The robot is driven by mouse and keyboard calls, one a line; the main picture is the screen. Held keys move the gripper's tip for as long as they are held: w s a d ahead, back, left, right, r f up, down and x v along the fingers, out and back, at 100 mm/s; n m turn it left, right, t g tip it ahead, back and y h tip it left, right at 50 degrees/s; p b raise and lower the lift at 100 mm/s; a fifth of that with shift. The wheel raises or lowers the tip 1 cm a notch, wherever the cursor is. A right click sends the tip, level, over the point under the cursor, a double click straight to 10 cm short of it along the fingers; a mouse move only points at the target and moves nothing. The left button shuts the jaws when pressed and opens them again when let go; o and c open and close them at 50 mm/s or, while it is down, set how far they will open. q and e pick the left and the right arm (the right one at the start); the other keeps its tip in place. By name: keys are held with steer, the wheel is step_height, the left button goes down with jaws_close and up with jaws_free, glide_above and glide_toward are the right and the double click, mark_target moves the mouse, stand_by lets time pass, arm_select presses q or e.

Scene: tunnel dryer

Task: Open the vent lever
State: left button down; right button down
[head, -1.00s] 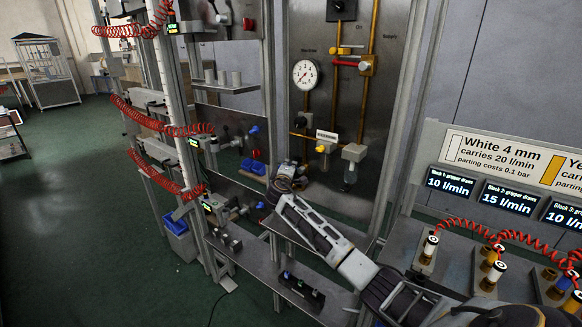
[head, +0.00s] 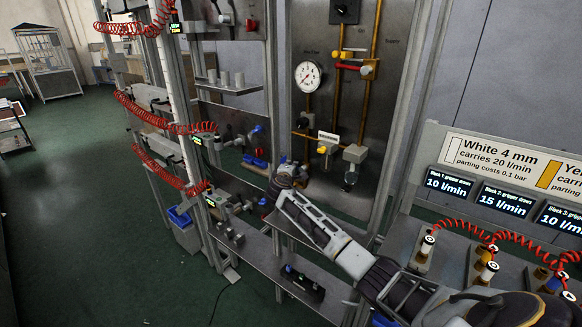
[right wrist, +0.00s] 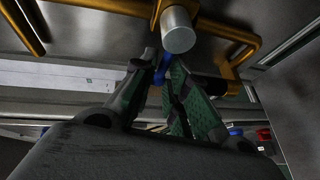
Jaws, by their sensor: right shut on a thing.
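A blue lever (right wrist: 161,70) shows between the fingers of my right gripper (right wrist: 160,62) in the right wrist view. I take it to be the vent lever, but no label on it is readable. The gripper is shut on it, and the fingers hide part of it. A silver cylinder (right wrist: 178,32) on a yellow pipe sits just above the fingertips. In the head view my right gripper (head: 286,173) is at the lower left of the upright metal panel (head: 345,190), and the lever is mostly hidden there. My left gripper is not in view.
The panel carries a round gauge (head: 307,76), a red handle (head: 348,67), brass pipes and a yellow knob (head: 322,150). A shelf rack with red coiled hoses (head: 180,127) stands left. Digital displays (head: 448,184) are at right. Green floor lies open at far left.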

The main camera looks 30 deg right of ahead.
steer(key=shift+f, duration=0.1)
steer(key=c, duration=1.6)
jaws_free()
steer(key=shift+o, duration=0.2)
steer(key=shift+s+a, duration=0.1)
steer(key=shift+s, duration=0.05)
steer(key=v, duration=1.1)
steer(key=shift+s+a, duration=0.2)
steer(key=shift+a, duration=0.05)
